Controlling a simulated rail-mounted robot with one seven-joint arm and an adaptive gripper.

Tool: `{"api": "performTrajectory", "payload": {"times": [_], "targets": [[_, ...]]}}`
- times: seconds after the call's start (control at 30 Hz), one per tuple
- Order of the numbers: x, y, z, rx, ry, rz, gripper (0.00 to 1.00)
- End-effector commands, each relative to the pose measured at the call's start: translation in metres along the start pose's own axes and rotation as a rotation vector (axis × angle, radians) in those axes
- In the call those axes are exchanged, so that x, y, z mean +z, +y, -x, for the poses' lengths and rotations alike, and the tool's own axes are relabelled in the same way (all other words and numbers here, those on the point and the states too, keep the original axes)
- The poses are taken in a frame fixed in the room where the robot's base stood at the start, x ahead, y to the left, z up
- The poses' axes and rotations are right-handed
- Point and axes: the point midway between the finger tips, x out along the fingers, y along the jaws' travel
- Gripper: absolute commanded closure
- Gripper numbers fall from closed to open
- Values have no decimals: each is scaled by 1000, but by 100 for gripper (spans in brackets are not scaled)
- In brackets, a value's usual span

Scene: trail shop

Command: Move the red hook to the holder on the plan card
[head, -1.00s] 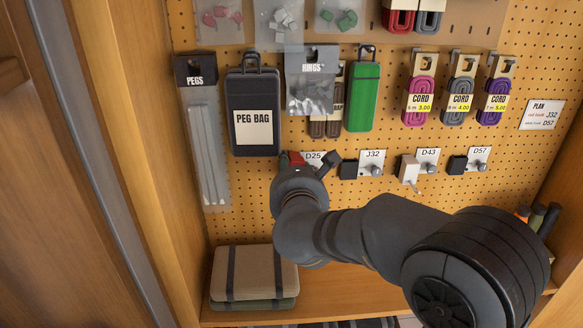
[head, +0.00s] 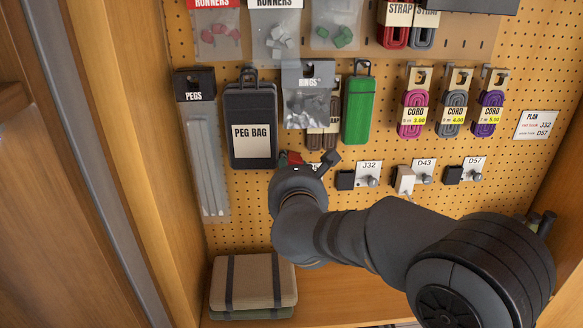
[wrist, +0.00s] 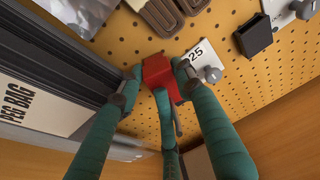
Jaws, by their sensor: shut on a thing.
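My gripper (head: 308,162) is shut on the red hook (head: 290,158) in front of the pegboard, by the D25 label. In the wrist view, the teal fingers (wrist: 157,84) close around the red hook (wrist: 158,70). The D25 label (wrist: 201,54), partly covered, is just right of it. Whether the hook still touches its holder there is hidden. The plan card (head: 537,124) at the right pairs the red hook with J32 and the white hook with D57. The J32 label (head: 370,167) is right of my gripper, with a black holder block (head: 345,180) beside it.
A white hook (head: 404,180) sits at D43 (head: 424,164). D57 (head: 474,162) has a black block (head: 453,175). The peg bag (head: 254,105) hangs close left of my gripper; a green case (head: 359,108) and rings packet (head: 308,100) hang above. Folded bundles (head: 254,283) lie below.

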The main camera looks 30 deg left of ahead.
Motion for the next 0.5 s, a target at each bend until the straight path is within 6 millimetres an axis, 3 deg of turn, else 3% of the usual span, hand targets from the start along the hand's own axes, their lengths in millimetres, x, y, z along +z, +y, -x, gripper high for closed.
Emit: {"api": "performTrajectory", "payload": {"times": [0.5], "targets": [[-6, 1, 25, 2, 0, 1, 97]]}}
